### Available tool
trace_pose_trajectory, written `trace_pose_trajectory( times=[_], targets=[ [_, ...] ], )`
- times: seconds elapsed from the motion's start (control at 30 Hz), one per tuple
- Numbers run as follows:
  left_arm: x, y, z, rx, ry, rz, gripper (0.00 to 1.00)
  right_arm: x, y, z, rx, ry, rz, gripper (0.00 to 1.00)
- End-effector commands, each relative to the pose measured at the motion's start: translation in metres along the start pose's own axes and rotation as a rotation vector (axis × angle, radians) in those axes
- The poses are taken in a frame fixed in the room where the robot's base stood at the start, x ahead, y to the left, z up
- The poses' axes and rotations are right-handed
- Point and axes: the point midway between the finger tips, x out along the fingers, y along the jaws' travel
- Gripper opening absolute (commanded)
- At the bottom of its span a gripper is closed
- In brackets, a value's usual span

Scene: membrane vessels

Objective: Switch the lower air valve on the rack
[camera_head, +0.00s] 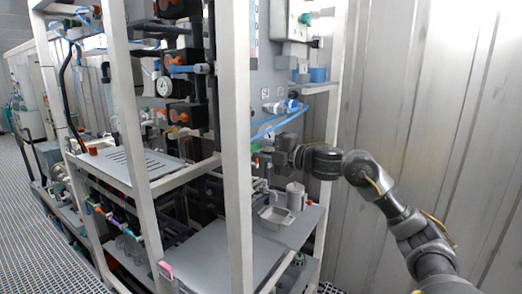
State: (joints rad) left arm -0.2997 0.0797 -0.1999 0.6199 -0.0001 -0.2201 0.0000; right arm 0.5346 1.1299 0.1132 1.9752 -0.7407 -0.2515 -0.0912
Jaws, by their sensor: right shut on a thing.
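The rack (238,150) has white posts and a grey panel (268,80) on its right part. My right arm comes in from the right, and my right gripper (262,158) is at the lower part of this panel. It is shut on a small valve part, which looks like the lower air valve; the jaws mostly hide it. A small green part (255,147) shows right by the fingertips. Blue fittings with blue tubes (285,107) sit on the panel just above the gripper. My left gripper is not in view.
Below the gripper, a grey shelf (215,265) holds a metal tray (275,217) and a grey jug (296,196). A white post (333,130) stands close to my right arm. A corrugated wall (430,90) is behind the arm. A grated floor (40,245) lies at left.

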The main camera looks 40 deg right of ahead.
Motion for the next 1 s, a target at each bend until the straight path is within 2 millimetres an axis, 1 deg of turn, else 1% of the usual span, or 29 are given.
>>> trace_pose_trajectory(
  times=[0.17, 0.2, 0.47, 0.57, 0.67, 0.73, 0.9, 1.0],
  targets=[
    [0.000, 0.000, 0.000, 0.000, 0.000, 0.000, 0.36, 0.000, 0.000, 0.001, 0.001, -0.001, 0.001, 0.06],
    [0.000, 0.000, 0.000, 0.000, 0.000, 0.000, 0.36, 0.000, 0.000, 0.000, 0.001, -0.001, 0.001, 0.33],
    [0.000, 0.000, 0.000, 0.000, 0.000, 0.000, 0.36, 0.000, 0.000, 0.000, -0.001, 0.000, 0.000, 0.34],
    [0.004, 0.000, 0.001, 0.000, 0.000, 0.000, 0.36, -0.004, -0.002, 0.001, -0.001, -0.001, 0.000, 0.34],
    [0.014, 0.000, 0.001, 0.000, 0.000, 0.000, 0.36, -0.015, -0.005, 0.001, -0.004, -0.002, -0.001, 0.34],
    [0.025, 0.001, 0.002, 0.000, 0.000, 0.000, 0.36, -0.028, -0.009, 0.001, -0.007, -0.003, -0.004, 0.34],
    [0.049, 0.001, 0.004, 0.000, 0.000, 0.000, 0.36, -0.057, -0.009, 0.000, -0.006, 0.000, -0.004, 0.34],
    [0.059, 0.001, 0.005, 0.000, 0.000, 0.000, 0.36, -0.071, -0.007, 0.001, -0.002, -0.001, 0.001, 0.34]
  ],
)
